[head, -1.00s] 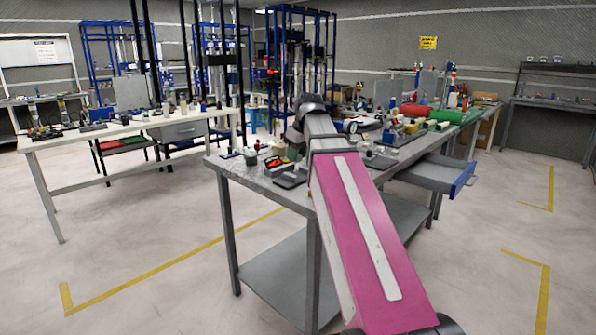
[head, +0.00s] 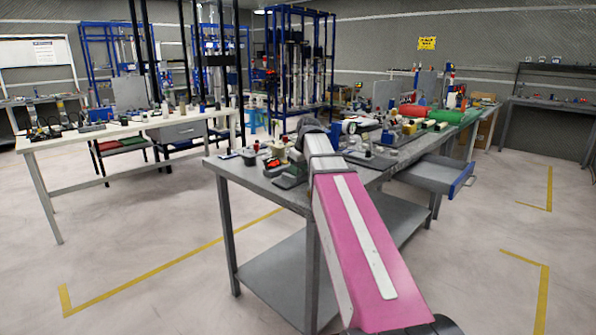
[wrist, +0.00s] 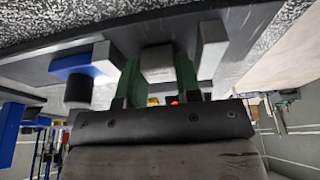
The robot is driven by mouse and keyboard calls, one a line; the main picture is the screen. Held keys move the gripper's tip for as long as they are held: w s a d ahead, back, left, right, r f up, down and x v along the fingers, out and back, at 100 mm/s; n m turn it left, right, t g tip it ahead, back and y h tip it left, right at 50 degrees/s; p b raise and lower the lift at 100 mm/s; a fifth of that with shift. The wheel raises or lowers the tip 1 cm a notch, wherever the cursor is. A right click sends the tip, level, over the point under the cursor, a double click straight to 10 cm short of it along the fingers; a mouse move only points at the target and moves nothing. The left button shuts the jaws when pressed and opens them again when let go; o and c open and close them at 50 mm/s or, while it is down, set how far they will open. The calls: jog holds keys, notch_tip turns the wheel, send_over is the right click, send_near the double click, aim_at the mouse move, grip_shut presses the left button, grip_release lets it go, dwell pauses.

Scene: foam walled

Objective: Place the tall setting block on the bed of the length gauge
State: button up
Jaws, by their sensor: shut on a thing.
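In the wrist view my gripper (wrist: 156,78) has its two green fingers on either side of a pale grey block (wrist: 157,62), which I take to be the tall setting block. The fingers are shut on it. Behind it is a dark flat bed (wrist: 130,22), which looks like the length gauge. A blue part with a black round end (wrist: 80,90) stands to the left and a pale grey upright (wrist: 211,45) to the right. I cannot tell whether the block touches the bed. In the head view my arm hides the gripper and the block.
In the head view the grey workbench (head: 258,185) carries several small tools near my arm. A dial instrument (head: 352,127) stands beyond the arm. An open drawer (head: 437,177) sticks out at the right. A white table (head: 70,142) stands to the left, with open floor between.

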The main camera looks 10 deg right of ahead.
jog(key=shift+f, duration=0.15)
jog(key=o, duration=0.7)
jog(key=v, duration=1.2)
